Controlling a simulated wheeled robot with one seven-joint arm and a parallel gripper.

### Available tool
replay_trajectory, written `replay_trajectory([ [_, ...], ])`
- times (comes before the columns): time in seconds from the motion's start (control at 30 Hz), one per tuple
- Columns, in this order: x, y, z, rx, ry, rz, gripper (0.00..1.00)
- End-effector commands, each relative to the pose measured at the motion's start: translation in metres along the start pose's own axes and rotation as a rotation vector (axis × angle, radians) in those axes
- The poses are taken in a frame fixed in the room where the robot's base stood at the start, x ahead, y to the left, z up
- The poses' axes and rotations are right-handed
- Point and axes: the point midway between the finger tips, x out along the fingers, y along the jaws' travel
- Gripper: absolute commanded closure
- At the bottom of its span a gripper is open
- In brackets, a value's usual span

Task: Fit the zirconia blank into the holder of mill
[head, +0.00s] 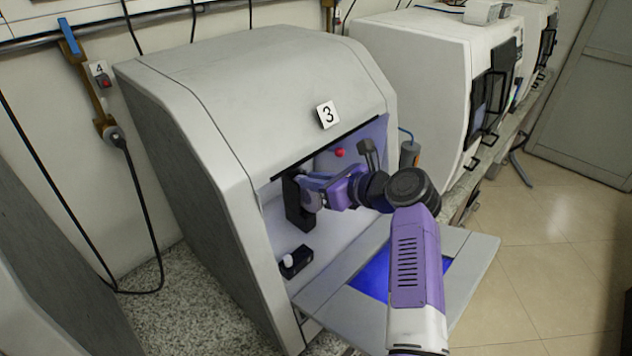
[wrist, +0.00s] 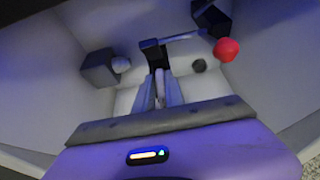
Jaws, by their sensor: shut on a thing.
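The mill (head: 215,95), a grey cabinet marked 3, stands with its front door folded down. My purple arm reaches in through the opening. My gripper (head: 312,184) is inside the chamber, close to a black upright holder (head: 296,203). In the wrist view my gripper (wrist: 161,78) is shut on a thin pale piece, the zirconia blank (wrist: 160,90), seen edge-on between the fingers. The holder (wrist: 153,54) is just beyond the fingertips there. Whether the blank touches the holder or sits in it, I cannot tell. In the head view my gripper hides most of the blank.
Inside the chamber are a dark block with a white knob (head: 294,262) and a red ball-shaped knob (head: 339,152). The lowered door (head: 345,318) lies under my arm. Another white machine (head: 415,75) stands to the right. The floor at right is clear.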

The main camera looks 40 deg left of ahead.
Motion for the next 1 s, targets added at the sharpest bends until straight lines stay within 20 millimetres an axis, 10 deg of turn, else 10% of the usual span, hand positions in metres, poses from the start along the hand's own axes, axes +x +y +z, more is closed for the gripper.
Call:
replay_trajectory([
  [0.13, 0.000, 0.000, 0.001, -0.001, -0.002, -0.001, 0.60],
  [0.57, -0.006, 0.000, -0.001, 0.000, 0.000, 0.000, 0.60],
  [1.0, -0.065, -0.001, -0.001, -0.001, -0.002, -0.001, 0.60],
])
